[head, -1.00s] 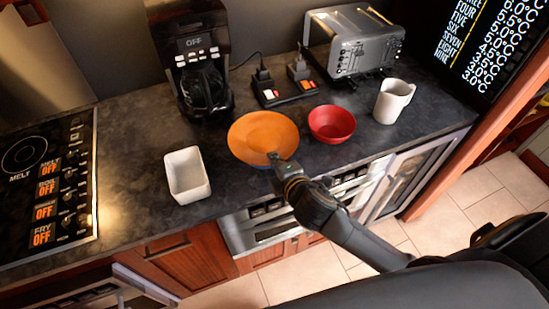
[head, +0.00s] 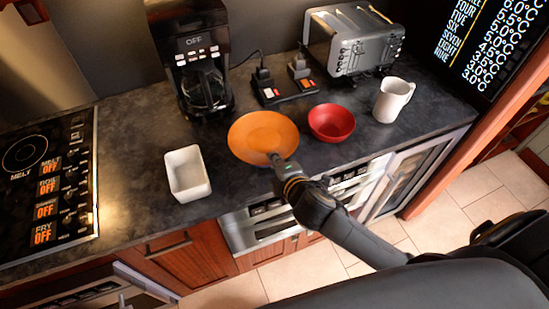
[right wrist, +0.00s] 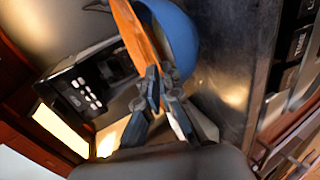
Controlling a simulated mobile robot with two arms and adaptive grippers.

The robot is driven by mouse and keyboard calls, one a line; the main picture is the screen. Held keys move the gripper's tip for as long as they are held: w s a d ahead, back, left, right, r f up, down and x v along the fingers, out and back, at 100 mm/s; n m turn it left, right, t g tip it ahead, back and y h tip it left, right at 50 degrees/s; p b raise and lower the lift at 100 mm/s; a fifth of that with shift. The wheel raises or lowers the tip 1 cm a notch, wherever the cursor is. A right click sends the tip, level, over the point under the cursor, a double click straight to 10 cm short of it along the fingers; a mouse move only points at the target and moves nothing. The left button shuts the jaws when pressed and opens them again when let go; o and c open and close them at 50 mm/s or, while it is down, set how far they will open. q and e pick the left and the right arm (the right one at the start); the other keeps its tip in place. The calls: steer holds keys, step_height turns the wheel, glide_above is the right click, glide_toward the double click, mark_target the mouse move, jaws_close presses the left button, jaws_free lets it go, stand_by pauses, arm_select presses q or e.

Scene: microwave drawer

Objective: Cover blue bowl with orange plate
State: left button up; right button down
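The orange plate (head: 262,132) lies over the blue bowl in the head view and hides nearly all of it. In the right wrist view the plate (right wrist: 139,34) shows nearly edge-on across the mouth of the blue bowl (right wrist: 178,38). They look to be touching there. My right gripper (head: 275,158) is at the plate's near rim. In the right wrist view its fingertips (right wrist: 160,74) are close together with the plate's rim between them. My left gripper is not in view.
A red bowl (head: 332,122) stands just right of the plate, with a white mug (head: 392,101) further right. A white rectangular dish (head: 187,174) is to the left. A coffee maker (head: 192,58), chargers (head: 284,92) and a toaster (head: 355,45) stand behind.

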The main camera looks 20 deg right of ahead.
steer(key=shift+f, duration=0.35)
stand_by(0.8)
steer(key=shift+s+f+b, duration=0.15)
steer(key=shift+f+b, duration=0.2)
steer(key=shift+f, duration=0.05)
steer(key=c, duration=1.5)
jaws_free()
steer(key=shift+o, duration=0.3)
steer(key=shift+f, duration=0.1)
steer(key=v, duration=1.1)
steer(key=shift+s+r, duration=0.3)
steer(key=shift+f, duration=0.1)
